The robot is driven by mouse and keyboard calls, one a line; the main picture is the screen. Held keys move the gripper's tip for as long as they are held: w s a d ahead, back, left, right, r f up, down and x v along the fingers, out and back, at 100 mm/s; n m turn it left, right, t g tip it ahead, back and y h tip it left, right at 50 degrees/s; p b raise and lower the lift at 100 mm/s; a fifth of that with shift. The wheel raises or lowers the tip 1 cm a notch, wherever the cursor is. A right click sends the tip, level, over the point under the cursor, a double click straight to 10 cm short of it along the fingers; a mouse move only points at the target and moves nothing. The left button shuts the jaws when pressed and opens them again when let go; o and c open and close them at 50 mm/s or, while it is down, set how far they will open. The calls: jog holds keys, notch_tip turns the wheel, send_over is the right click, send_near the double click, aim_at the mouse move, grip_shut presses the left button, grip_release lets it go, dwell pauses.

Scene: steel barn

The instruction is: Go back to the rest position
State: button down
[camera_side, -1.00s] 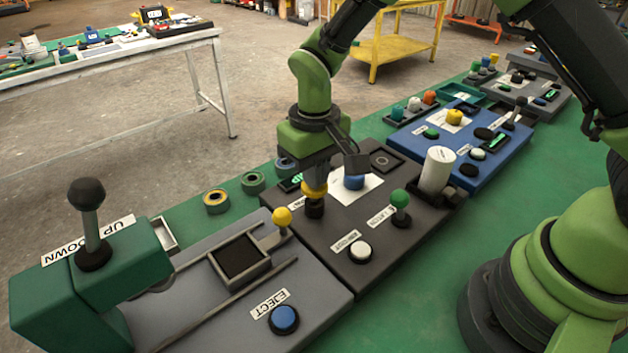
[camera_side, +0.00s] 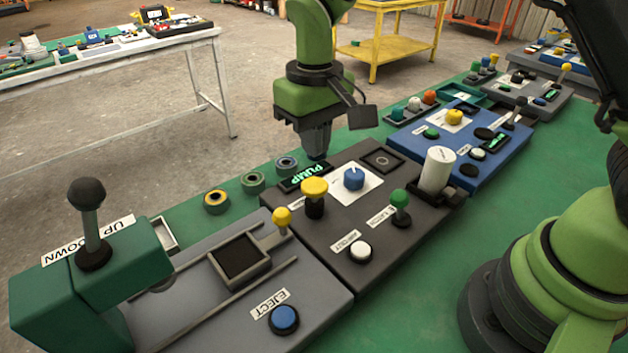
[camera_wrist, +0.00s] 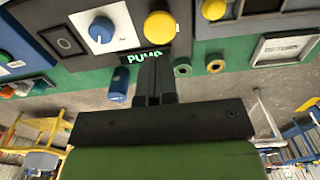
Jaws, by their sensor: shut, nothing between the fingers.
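My gripper (camera_side: 318,155) is shut and empty. In the side view it hangs pointing down in the air, just behind the dark pump panel (camera_side: 330,236). The yellow-capped knob (camera_side: 314,188) stands upright on that panel, in front of and below my gripper, apart from it. The wrist view shows my fingers (camera_wrist: 156,62) together, in line with the lit PUMP display (camera_wrist: 146,56). The yellow cap (camera_wrist: 160,26) is just past the display there. The blue dial (camera_wrist: 101,30) is beside it.
The panel also bears a green-topped lever (camera_side: 400,200), a white button (camera_side: 361,251) and a white cylinder (camera_side: 437,170). A grey panel with a blue EJECT button (camera_side: 284,319) and a green lever box (camera_side: 95,270) stand to the left. A blue panel (camera_side: 490,165) stands right. Air above is clear.

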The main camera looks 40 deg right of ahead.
dwell(0.3)
jog(key=s+d+r+m+t+y, duration=0.1)
jog(key=s+d+r+t, duration=0.15)
jog(key=s+r, duration=0.4)
jog(key=s+d+r+m+t+y, duration=0.1)
jog(key=s+d+r+m+t, duration=0.15)
jog(key=s+r, duration=0.4)
jog(key=s+d+r+t, duration=0.2)
jog(key=s, duration=0.4)
jog(key=shift+r+m, duration=0.1)
jog(key=shift+m, duration=0.15)
